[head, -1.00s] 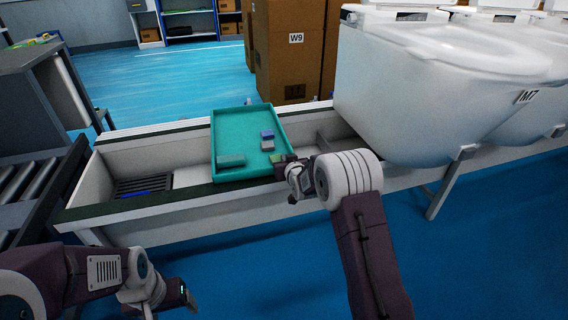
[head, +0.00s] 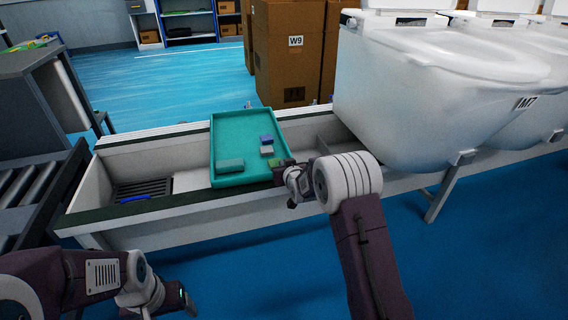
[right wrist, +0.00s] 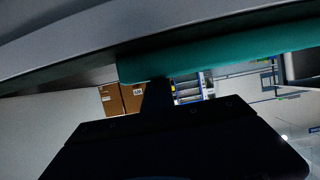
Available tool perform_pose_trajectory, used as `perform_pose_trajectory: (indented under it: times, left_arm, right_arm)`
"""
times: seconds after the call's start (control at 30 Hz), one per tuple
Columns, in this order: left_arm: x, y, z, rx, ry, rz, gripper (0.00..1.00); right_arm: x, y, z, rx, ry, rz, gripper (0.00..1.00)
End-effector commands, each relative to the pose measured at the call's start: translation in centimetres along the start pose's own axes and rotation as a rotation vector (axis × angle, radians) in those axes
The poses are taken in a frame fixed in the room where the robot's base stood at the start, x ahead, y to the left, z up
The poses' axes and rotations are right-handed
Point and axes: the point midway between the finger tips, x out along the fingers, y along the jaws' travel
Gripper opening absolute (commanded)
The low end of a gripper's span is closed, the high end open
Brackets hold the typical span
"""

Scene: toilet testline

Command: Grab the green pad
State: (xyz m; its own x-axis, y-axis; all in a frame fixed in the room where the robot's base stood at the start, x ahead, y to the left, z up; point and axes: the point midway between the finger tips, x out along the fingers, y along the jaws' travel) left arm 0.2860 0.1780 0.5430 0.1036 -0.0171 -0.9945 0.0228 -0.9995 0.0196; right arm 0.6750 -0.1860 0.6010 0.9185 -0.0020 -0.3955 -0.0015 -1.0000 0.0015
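A small green pad (head: 276,163) lies at the near right corner of a teal tray (head: 238,128). My right gripper (head: 283,166) is right at the pad, over the tray's near right edge, and partly covers it. The fingers are too small and dark to show whether they are open or shut. In the right wrist view the gripper body is a dark shape below a teal strip, likely the tray's edge (right wrist: 220,57), and no pad shows there. My left gripper (head: 184,299) is low at the left, away from the tray; its fingers are unclear.
The tray also holds a blue block (head: 266,139), a pale block (head: 267,150) and a larger teal block (head: 230,165). It rests on a white trough (head: 190,175) with a dark grate (head: 142,188). White toilets (head: 430,90) stand close at the right; cardboard boxes (head: 290,70) are behind.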

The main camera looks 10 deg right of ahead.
Motion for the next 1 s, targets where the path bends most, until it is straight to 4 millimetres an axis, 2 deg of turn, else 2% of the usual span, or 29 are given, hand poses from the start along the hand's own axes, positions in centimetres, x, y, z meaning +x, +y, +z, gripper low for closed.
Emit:
perform_pose_trajectory:
  times: [0.03, 0.07, 0.4, 0.53, 0.7, 0.97, 1.0]
  left_arm:
    - [-1.3, 0.0, -0.1, 0.000, 0.000, 0.000, 0.75]
    - [-1.7, 0.0, -0.2, 0.000, 0.000, 0.000, 0.75]
    - [-5.5, 0.1, -0.6, 0.000, 0.000, 0.000, 0.75]
    - [-6.6, 0.1, -0.7, 0.000, 0.000, 0.000, 0.75]
    - [-7.0, 0.1, -0.7, 0.000, 0.000, 0.000, 0.75]
    - [-7.0, 0.1, -0.7, 0.000, 0.000, 0.000, 0.75]
    - [-7.0, 0.1, -0.7, 0.000, 0.000, 0.000, 0.75]
  right_arm:
    - [-0.7, 0.0, -1.6, 0.000, 0.001, 0.000, 0.00]
    - [-0.9, 0.0, -2.3, 0.000, 0.003, 0.000, 0.00]
    - [-4.5, 8.0, -6.4, 0.004, 0.011, 0.009, 0.00]
    - [-5.5, 10.2, -7.3, 0.004, 0.012, 0.008, 0.00]
    - [-5.9, 11.5, -7.7, 0.004, 0.013, 0.005, 0.00]
    - [-6.0, 11.6, -7.7, 0.003, 0.014, 0.004, 0.00]
    - [-6.0, 11.6, -7.7, 0.003, 0.014, 0.004, 0.04]
